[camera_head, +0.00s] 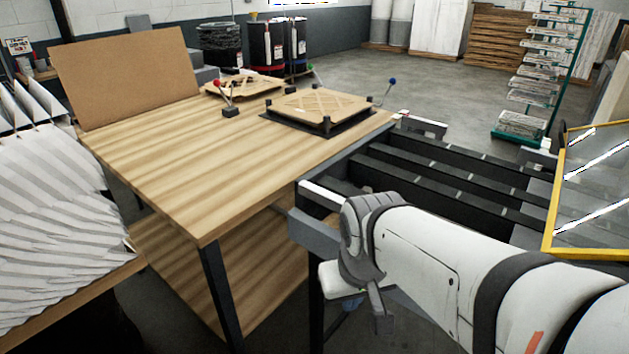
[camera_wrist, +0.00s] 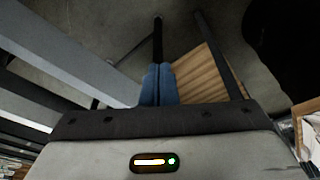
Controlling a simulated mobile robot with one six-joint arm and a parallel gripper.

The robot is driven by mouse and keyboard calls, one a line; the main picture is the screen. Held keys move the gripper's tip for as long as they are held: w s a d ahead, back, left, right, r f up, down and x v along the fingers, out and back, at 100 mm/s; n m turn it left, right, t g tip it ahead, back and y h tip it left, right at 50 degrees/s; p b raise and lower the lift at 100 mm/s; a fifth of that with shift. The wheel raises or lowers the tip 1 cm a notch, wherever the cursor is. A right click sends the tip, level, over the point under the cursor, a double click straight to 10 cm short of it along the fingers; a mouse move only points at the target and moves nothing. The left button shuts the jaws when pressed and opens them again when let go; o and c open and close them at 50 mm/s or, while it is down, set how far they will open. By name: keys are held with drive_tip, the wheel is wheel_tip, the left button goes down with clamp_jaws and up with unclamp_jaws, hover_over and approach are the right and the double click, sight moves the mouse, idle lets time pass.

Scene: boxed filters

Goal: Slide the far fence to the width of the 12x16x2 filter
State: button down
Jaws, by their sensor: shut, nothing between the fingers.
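My gripper (camera_head: 352,302) hangs low beside the near edge of the dark slatted conveyor bed (camera_head: 440,170), below its top. In the wrist view its blue fingers (camera_wrist: 157,84) are shut together and empty, pointing down toward the floor. A grey bar with a white top (camera_head: 325,194) lies at the near end of the bed. A grey bracket-like piece (camera_head: 422,126) stands at the far end; I cannot tell for sure that it is the far fence. A cardboard-framed filter (camera_head: 318,105) lies on a black fixture on the table; its size cannot be read.
The wooden table (camera_head: 200,170) adjoins the bed on the left, with a lower shelf (camera_wrist: 201,80). White pleated media (camera_head: 50,200) is at far left. A yellow-framed panel (camera_head: 590,190) stands at right. A green rack (camera_head: 545,75) stands behind on open floor.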

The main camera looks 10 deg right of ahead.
drive_tip(key=w+d+r+n+h, duration=0.15)
drive_tip(key=w+r+n, duration=0.45)
drive_tip(key=n, duration=0.7)
drive_tip(key=w+d+r+n+h, duration=0.15)
drive_tip(key=w+r+n, duration=0.25)
drive_tip(key=w+n, duration=0.6)
drive_tip(key=w+d+f+n, duration=0.2)
drive_tip(key=d+f, duration=0.3)
drive_tip(key=f, duration=0.4)
drive_tip(key=shift+w+d+f, duration=0.15)
drive_tip(key=shift+w+f, duration=0.15)
drive_tip(key=shift+w, duration=0.1)
